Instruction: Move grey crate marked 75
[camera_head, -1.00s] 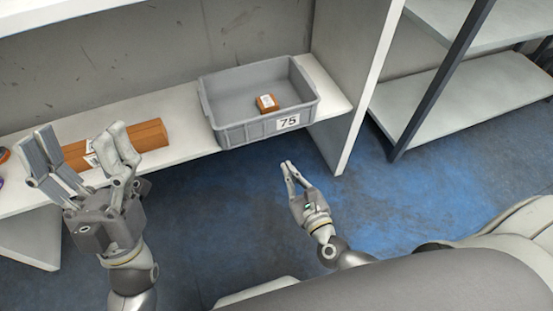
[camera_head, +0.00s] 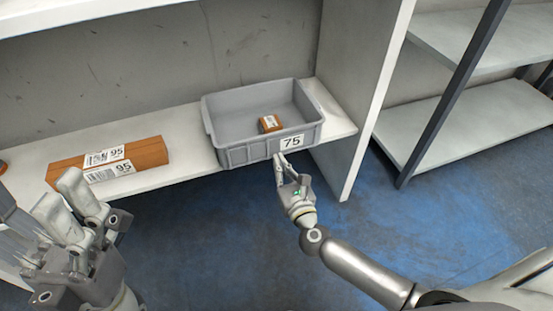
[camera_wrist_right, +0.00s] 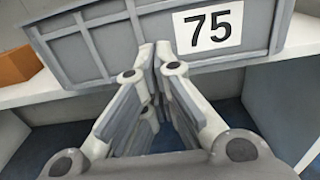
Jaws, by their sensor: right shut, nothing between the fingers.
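The grey crate marked 75 (camera_head: 244,154) stands upright on the white shelf, its front wall at the shelf's front edge. The wrist view shows its ribbed front wall (camera_wrist_right: 110,45) and the white 75 label (camera_wrist_right: 208,28). My right gripper (camera_head: 280,158) is shut and empty, its fingertips just in front of the crate's front wall, below and left of the label. In the wrist view the closed fingertips (camera_wrist_right: 155,52) overlap the wall; I cannot tell whether they touch it. My left gripper (camera_head: 42,215) is at the lower left, fingers spread, empty, away from the crate.
A small orange-brown box (camera_head: 269,124) lies inside the crate. A long orange-brown box labelled 95 (camera_head: 148,153) lies on the shelf (camera_head: 190,128) to the left. A white upright panel (camera_head: 365,90) stands close at the crate's right. Blue floor is clear in front.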

